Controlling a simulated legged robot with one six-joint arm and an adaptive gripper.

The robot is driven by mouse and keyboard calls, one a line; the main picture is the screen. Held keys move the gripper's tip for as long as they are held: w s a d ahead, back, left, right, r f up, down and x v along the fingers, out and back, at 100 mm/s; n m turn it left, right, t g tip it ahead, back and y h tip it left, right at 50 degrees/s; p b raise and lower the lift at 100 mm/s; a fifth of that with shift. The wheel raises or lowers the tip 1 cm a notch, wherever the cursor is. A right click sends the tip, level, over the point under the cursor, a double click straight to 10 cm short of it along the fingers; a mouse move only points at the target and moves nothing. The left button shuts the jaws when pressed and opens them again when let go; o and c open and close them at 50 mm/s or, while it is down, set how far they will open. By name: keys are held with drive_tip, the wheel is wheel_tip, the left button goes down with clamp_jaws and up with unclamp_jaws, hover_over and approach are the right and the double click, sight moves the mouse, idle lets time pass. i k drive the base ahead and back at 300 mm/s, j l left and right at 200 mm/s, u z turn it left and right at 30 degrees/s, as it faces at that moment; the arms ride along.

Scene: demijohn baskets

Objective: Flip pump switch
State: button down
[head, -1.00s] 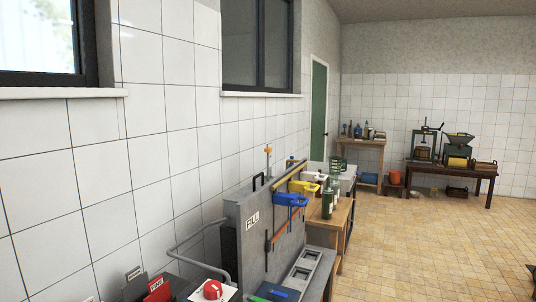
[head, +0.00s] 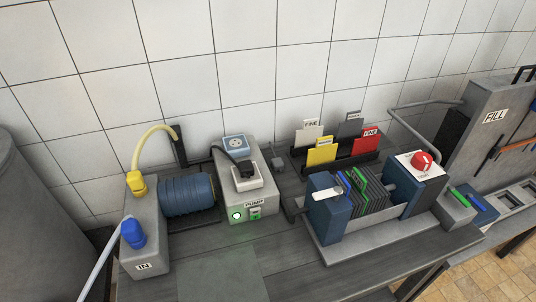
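The grey pump box (head: 258,180) stands left of centre on the dark bench in the head view. It carries a PUMP label (head: 253,203) on its front. Below the label are a round lamp with a green rim and pale centre (head: 237,216) and a small switch (head: 256,213) with green on it. The switch's exact position is too small to tell. My gripper is not in view.
A grey IN block (head: 148,245) with yellow and blue hose fittings stands left of the motor. A plate filter (head: 365,195) with a red knob (head: 421,161) stands to the right. Filter-sheet packets (head: 330,140) stand behind. The bench front (head: 222,275) is clear.

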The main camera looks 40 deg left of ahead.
sight(255, 213)
drive_tip(key=u, duration=1.95)
